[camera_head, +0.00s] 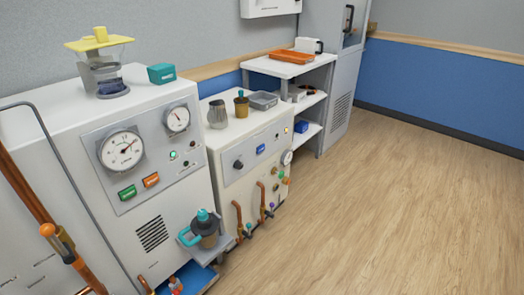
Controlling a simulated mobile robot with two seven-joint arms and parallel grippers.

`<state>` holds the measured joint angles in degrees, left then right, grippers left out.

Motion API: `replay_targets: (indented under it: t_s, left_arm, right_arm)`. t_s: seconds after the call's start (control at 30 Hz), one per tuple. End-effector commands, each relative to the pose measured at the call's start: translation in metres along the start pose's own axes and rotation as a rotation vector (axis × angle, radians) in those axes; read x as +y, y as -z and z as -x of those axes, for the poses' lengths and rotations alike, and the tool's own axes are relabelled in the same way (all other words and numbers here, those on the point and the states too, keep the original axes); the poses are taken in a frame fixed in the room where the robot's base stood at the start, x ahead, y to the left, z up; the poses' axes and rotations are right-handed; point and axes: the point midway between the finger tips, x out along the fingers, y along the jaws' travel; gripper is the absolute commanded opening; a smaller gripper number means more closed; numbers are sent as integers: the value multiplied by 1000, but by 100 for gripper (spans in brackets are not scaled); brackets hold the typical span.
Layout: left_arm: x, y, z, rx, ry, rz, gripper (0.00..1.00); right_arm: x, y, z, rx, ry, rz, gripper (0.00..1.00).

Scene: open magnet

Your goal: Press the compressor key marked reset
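A large white cabinet (60,150) stands at the left with a grey panel (185,146) carrying two round gauges. Below the bigger gauge (121,149) are a green key (127,192) and an orange key (151,180). Small lights, one lit green, sit right of them. A lower white cabinet (228,155) beside it has a dark knob (238,164) and a blue key (260,149). The lettering on the keys is too small to read, so I cannot tell which is marked reset. Neither of my grippers is in view.
A teal-lidded jug (206,228) sits on a small ledge projecting from the large cabinet's front. Copper pipes (238,215) with valves stick out low on the smaller cabinet. A white shelf unit (290,68) stands farther back. The wooden floor (380,190) at right is clear.

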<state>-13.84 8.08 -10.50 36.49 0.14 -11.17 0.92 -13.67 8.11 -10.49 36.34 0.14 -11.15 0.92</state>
Motion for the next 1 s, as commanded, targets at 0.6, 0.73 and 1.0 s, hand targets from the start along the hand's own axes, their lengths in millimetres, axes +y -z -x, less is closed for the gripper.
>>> replay_targets:
  t_s: [0.6, 0.73, 1.0]
  left_arm:
    - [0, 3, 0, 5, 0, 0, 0]
    - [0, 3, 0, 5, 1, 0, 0]
    - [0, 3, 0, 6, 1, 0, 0]
  right_arm:
    - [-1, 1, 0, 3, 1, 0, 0]
    - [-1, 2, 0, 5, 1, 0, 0]
    - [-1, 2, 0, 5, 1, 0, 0]
